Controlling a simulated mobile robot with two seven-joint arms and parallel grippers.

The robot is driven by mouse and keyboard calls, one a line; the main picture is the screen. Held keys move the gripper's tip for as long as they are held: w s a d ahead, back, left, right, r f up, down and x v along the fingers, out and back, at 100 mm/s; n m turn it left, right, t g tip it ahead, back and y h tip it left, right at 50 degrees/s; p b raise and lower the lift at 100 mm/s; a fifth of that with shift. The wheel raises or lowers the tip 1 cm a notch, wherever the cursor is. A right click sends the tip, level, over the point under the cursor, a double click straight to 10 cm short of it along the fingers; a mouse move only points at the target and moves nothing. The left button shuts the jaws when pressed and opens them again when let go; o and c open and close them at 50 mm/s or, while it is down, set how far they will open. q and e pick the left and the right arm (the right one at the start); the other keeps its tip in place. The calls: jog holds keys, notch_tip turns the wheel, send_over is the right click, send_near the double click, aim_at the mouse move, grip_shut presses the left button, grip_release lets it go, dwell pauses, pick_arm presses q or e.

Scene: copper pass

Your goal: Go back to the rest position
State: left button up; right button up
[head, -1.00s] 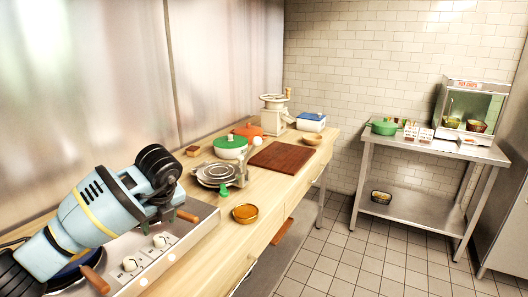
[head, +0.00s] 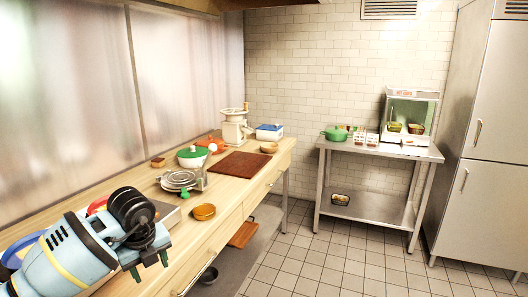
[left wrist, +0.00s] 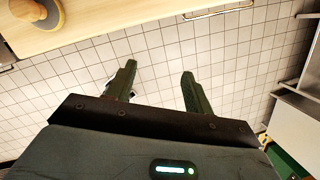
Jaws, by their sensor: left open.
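My left gripper (head: 150,271) is in the lower left of the head view, at the end of my blue arm, in front of the wooden counter (head: 225,207). In the left wrist view its two dark fingers (left wrist: 158,75) stand apart with nothing between them. Tiled floor shows beyond them. My right gripper is in neither view.
A steel table (head: 380,149) stands at the back, a steel cabinet (head: 485,130) at right. The floor between is clear.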

pick_arm(q)
jog(key=s+d+f+m+g+h, duration=0.1)
jog(key=s+d+f+m+h, duration=0.1)
jog(key=d+f+h, duration=0.35)
jog(key=s+d+n+t+h, duration=0.2)
jog(key=s+d+h, duration=0.45)
jog(key=d, duration=0.25)
jog(key=s+d+n+t+h, duration=0.2)
jog(key=s+d+h, duration=0.3)
jog(key=d+h, duration=0.3)
jog(key=s+a+f+n+t+y, duration=0.2)
jog(key=a+f+n+t+y, duration=0.9)
jog(key=n, duration=0.6)
jog(key=s+a+f+n+g+y, duration=0.2)
jog(key=s+f+n+g+y, duration=0.1)
jog(key=s+f, duration=0.4)
jog(key=s+a+f+n+g+y, duration=0.3)
jog(key=s+f, duration=0.4)
jog(key=s, duration=0.2)
jog(key=shift+s+a+g, duration=0.3)
jog(key=shift+a+g, duration=0.05)
jog(key=shift+g, duration=0.05)
